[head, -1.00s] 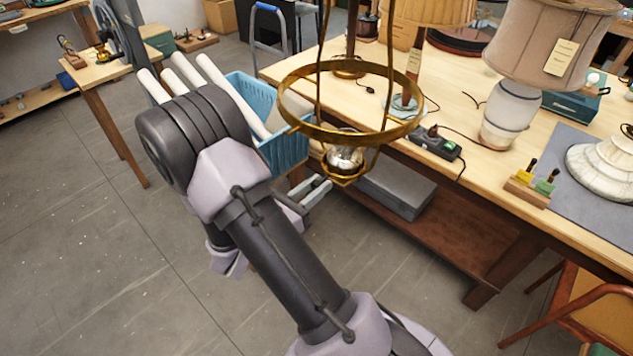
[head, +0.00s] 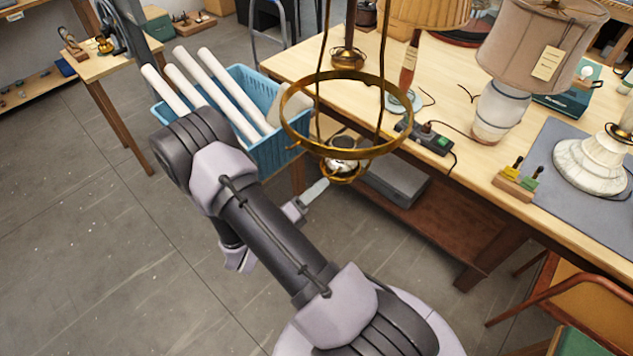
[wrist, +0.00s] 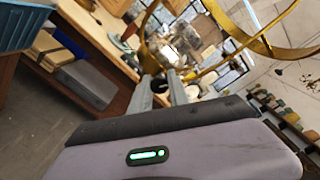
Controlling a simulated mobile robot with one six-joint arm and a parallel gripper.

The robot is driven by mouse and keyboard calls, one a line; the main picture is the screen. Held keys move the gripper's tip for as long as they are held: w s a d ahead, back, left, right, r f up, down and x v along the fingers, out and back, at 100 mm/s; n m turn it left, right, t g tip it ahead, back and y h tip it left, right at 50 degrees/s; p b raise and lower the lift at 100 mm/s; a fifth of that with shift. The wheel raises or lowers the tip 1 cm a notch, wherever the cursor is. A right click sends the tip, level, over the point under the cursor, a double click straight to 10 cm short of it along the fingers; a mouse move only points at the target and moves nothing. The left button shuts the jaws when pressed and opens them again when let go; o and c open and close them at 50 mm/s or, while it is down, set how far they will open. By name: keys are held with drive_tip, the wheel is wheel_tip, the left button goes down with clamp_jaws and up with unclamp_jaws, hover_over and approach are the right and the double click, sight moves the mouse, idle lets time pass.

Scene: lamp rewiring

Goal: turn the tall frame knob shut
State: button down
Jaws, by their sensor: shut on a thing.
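The tall brass frame (head: 400,141) hangs in the middle of the head view, with a wide ring on long rods and a small silvery burner cup (head: 343,172) at its bottom. In the wrist view its brass ring and arms (wrist: 246,40) cross the upper right. My gripper (head: 325,185) reaches the left side of the cup from below left. In the wrist view my gripper (wrist: 161,80) has its two fingers on either side of a small dark piece, which seems to be the frame's knob. The knob itself is mostly hidden by the fingers.
A blue basket (head: 281,153) with white tubes stands just behind my arm. The wooden workbench (head: 480,160) with lamps, a power strip (head: 430,139) and a grey mat (head: 560,140) lies behind and right. A grey case (head: 395,183) sits on its lower shelf. Floor at left is clear.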

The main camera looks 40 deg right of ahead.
drive_tip(key=n+p, duration=0.2)
drive_tip(key=n, duration=0.3)
drive_tip(key=shift+r+n, duration=0.15)
drive_tip(key=shift+n, duration=0.25)
drive_tip(key=shift+n+p, duration=0.3)
drive_tip(key=c, duration=1.3)
unclamp_jaws()
drive_tip(key=shift+o, duration=0.2)
drive_tip(key=s+a, duration=0.1)
drive_tip(key=a, duration=1.6)
drive_tip(key=shift+s+a+b, duration=0.15)
drive_tip(key=shift+s+b, duration=0.2)
drive_tip(key=shift+b, duration=0.1)
drive_tip(key=shift+r, duration=0.1)
